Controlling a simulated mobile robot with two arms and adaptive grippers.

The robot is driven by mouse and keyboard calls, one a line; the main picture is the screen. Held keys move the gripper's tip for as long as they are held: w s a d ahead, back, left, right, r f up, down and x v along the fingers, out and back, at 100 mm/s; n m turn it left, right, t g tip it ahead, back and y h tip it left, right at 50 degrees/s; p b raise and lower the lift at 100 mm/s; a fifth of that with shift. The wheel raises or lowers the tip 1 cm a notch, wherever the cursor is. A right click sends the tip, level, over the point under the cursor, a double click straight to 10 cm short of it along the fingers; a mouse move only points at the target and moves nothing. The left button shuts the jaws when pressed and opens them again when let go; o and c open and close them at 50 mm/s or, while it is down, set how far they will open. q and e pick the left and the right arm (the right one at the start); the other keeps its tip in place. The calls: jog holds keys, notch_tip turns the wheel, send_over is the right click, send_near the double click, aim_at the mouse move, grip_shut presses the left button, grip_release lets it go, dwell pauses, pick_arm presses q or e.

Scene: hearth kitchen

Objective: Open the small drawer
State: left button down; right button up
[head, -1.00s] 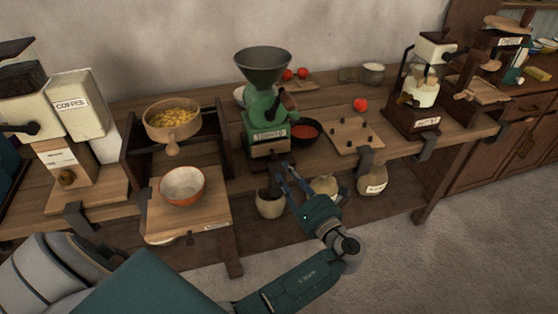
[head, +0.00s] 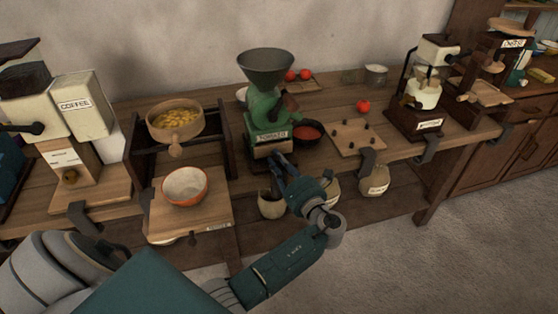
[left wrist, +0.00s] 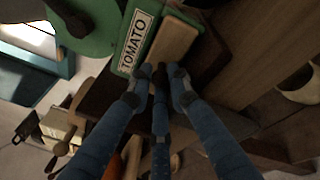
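The green mill (head: 262,105) with a TOMATO label stands on the bench in the head view. The small drawer (head: 273,149) is the wooden front at its base, under the label, and it looks closed. In the left wrist view the drawer's pale wooden face (left wrist: 173,48) lies beside the TOMATO plate. My left gripper (head: 281,160) is at the drawer front, with its fingertips (left wrist: 160,73) close together at the drawer's lower edge. I cannot tell whether they hold it; any knob is hidden behind them. My right gripper is out of view.
A red-filled bowl (head: 307,132) and a pegged board (head: 357,138) stand right of the mill. A wooden stand with an orange bowl (head: 184,186) is left. A pot (head: 271,206) and a jar (head: 374,181) sit on the lower shelf.

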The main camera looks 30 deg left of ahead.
pick_arm(q)
jog(key=shift+d+r, duration=0.1)
jog(key=shift+r, duration=0.05)
jog(key=p+v, duration=0.1)
jog(key=v, duration=0.1)
jog(key=p+v, duration=0.2)
jog(key=s+p+v, duration=0.1)
jog(key=v, duration=0.2)
jog(key=shift+a+p, duration=0.3)
jog(key=shift+r, duration=0.1)
jog(key=c, duration=1.9)
grip_release()
jog(key=shift+s, duration=0.1)
